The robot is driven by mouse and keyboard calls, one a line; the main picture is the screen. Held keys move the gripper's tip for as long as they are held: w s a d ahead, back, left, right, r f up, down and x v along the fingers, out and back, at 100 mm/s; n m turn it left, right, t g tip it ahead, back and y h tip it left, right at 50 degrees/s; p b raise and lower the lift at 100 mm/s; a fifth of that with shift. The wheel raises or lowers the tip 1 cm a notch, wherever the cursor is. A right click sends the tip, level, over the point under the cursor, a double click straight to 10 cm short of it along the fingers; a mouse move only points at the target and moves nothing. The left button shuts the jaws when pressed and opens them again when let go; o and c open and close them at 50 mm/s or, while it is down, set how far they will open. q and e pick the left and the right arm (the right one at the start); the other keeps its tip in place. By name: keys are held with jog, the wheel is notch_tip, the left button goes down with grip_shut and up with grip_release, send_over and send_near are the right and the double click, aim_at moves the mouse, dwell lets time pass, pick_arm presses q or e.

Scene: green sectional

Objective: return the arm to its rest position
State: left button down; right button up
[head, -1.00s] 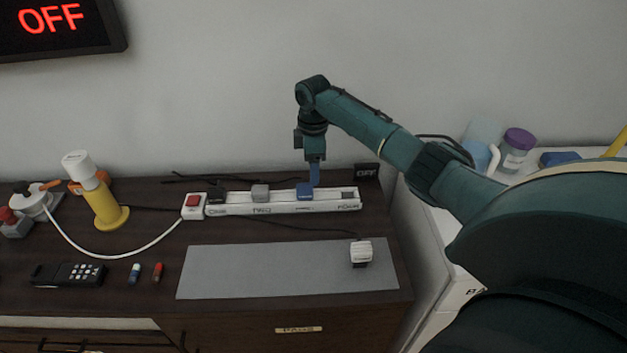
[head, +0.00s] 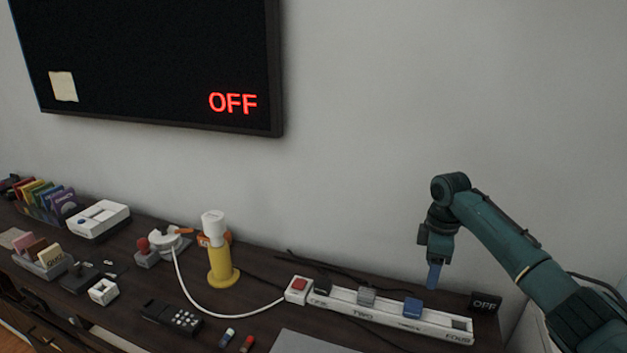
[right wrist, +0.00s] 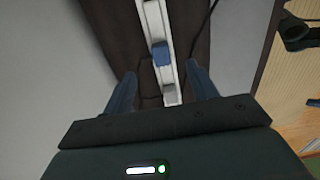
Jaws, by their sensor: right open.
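My right gripper (head: 433,280) hangs fingers-down over the desk, close to the blue plug (head: 412,308) on the white power strip (head: 385,320). In the right wrist view its two fingers (right wrist: 164,88) stand wide apart with nothing between the tips. The strip (right wrist: 155,22) with its blue plug (right wrist: 160,53) and grey plug (right wrist: 168,90) shows beyond them. My right arm reaches in from the right, bent at the elbow. My left gripper is in neither view.
A black OFF block (head: 485,301) stands at the strip's right end. A yellow-and-white cylinder (head: 221,265), a black remote (head: 172,317) and a white console (head: 98,219) stand to the left. A wall screen (head: 150,60) reads OFF.

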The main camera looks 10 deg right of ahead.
jog(key=shift+m+t+y, duration=0.3)
jog(key=shift+m+t, duration=0.2)
jog(key=shift+m, duration=0.1)
jog(key=s+a+f, duration=0.4)
jog(key=a, duration=0.1)
jog(key=s+a+f, duration=0.9)
jog(key=a+f, duration=0.1)
jog(key=shift+s+a, duration=0.15)
jog(key=shift+a, duration=0.25)
jog(key=s+r+m+t, duration=0.35)
jog(key=s+m, duration=0.55)
jog(key=s, duration=1)
jog(key=w+a+f+n+t+y+p, duration=0.1)
jog(key=w+a+f+t+y+p, duration=0.1)
jog(key=w+a+f+t, duration=0.2)
jog(key=w+a+t, duration=0.2)
jog(key=a, duration=0.1)
jog(key=shift+y, duration=0.4)
